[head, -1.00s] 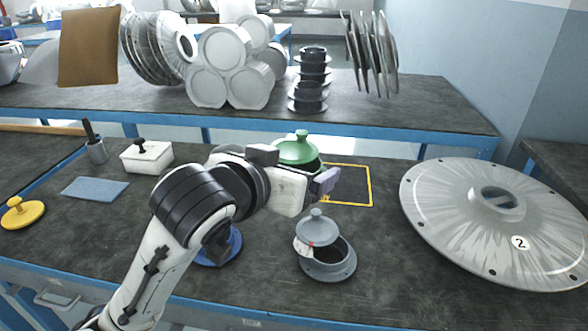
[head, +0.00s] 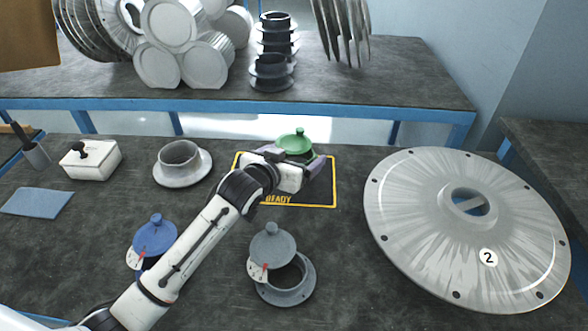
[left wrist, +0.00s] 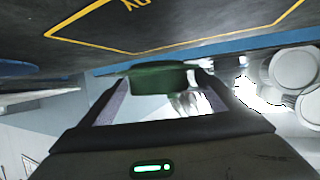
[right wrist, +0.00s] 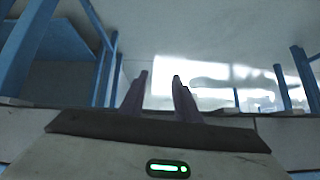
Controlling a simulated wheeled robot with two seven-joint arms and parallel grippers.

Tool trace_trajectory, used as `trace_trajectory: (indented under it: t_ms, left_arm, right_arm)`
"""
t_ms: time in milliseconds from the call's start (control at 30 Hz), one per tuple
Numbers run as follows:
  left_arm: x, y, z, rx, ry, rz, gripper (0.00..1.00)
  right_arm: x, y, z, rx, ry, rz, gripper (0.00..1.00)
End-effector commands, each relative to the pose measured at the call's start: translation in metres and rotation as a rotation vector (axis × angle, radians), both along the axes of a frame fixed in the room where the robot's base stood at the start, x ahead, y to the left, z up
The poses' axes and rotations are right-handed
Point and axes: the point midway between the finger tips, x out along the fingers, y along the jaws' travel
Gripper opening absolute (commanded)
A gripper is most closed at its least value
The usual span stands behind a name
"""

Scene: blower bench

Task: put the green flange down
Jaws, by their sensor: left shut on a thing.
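The green flange (head: 296,141), topped by a green knob, is at the back part of the yellow-outlined square marked READY (head: 335,196) in the head view. My left gripper (head: 297,163) is shut on it, with a finger on each side. The left wrist view shows the green flange (left wrist: 158,77) between the two fingers, with the yellow outline beyond. Its underside is hidden, so I cannot tell whether it touches the bench. My right gripper (right wrist: 158,84) shows only in the right wrist view, open and empty, with a gap between its fingers.
A blue lidded flange (head: 155,234) and a grey lidded flange (head: 288,286) stand nearer me. A white-grey flange (head: 183,172) and a white box (head: 90,160) are left of the square. A big metal disc marked 2 (head: 420,215) fills the right side.

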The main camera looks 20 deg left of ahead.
Motion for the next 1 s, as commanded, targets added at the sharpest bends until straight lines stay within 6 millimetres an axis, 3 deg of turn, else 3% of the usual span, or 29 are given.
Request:
trace_trajectory:
  t_ms: [167, 333, 367, 400, 467, 600, 633, 700, 767, 1000]
  left_arm:
    - [0.001, 0.000, -0.012, -0.002, -0.004, 0.000, 0.57]
    - [0.000, -0.001, -0.037, 0.000, 0.000, 0.000, 0.57]
    - [0.000, -0.001, -0.040, -0.001, -0.002, -0.001, 0.42]
    - [0.000, -0.001, -0.044, -0.001, -0.002, -0.001, 0.36]
    - [0.000, -0.001, -0.045, -0.001, -0.003, -0.001, 0.31]
    - [0.000, -0.001, -0.047, 0.001, 0.002, 0.000, 0.32]
    - [-0.001, 0.000, -0.049, 0.002, 0.007, 0.000, 0.82]
    - [-0.001, 0.000, -0.049, 0.002, 0.008, 0.000, 0.94]
    - [-0.001, 0.000, -0.048, 0.002, 0.007, -0.001, 1.00]
    - [-0.001, -0.001, -0.047, 0.001, 0.004, 0.000, 1.00]
  right_arm:
    - [-0.002, 0.005, -0.001, 0.006, 0.004, 0.007, 0.30]
    - [0.000, 0.006, -0.002, 0.008, -0.004, 0.008, 0.30]
    - [0.000, 0.006, -0.002, 0.008, -0.005, 0.008, 0.30]
    - [0.001, 0.006, -0.001, 0.008, -0.007, 0.009, 0.30]
    - [0.002, 0.007, 0.001, 0.009, -0.010, 0.008, 0.30]
    - [0.003, 0.007, 0.003, 0.009, -0.013, 0.008, 0.30]
    - [0.003, 0.007, 0.003, 0.009, -0.013, 0.008, 0.30]
    - [0.003, 0.007, 0.002, 0.009, -0.013, 0.007, 0.30]
    - [0.003, 0.006, 0.002, 0.009, -0.013, 0.007, 0.30]
    - [0.002, 0.005, 0.000, 0.007, -0.008, 0.006, 0.30]
